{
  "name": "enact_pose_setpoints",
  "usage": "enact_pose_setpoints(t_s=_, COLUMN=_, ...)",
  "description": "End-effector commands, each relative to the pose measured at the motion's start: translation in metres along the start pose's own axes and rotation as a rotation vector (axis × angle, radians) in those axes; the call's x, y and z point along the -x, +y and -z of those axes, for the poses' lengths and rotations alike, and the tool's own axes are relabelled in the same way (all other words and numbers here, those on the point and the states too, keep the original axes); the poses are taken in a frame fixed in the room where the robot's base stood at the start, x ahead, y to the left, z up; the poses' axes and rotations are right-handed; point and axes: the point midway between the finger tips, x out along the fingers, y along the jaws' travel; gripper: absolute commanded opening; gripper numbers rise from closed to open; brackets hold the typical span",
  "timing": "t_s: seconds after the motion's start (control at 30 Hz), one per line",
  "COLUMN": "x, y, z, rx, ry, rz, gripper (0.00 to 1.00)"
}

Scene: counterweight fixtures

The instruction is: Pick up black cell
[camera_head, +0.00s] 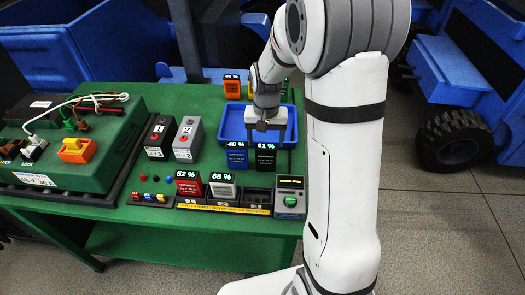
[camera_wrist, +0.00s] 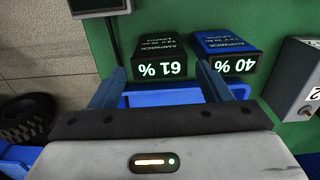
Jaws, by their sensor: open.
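The black cell (camera_head: 266,154) stands upright on the green table, in front of the blue tray, with 61 % on its display. In the wrist view the black cell (camera_wrist: 160,57) lies ahead, between the lines of my two fingers. My gripper (camera_head: 268,126) is open and empty, just behind and above the cell in the head view. In the wrist view my gripper's fingertips (camera_wrist: 161,68) sit left and right of the cell's display end, with a gap on each side. I cannot tell whether they are level with it.
A blue-topped cell (camera_head: 236,155) reading 40 % stands close beside the black one; it also shows near the right finger (camera_wrist: 227,52). The blue tray (camera_head: 232,122) is behind. A charger (camera_head: 290,198), a red cell (camera_head: 188,187) and a white cell (camera_head: 222,187) are in front.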

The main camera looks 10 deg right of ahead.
Motion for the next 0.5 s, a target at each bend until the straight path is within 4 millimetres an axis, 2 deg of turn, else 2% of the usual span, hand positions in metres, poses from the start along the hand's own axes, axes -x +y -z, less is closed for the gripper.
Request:
enact_pose_setpoints(t_s=0.33, x=-0.038, y=0.0, z=0.002, rx=-0.001, ry=-0.006, rz=-0.002, gripper=0.71)
enact_pose_setpoints(t_s=0.5, x=-0.063, y=0.001, z=0.004, rx=0.0, ry=-0.006, rz=-0.002, gripper=0.71)
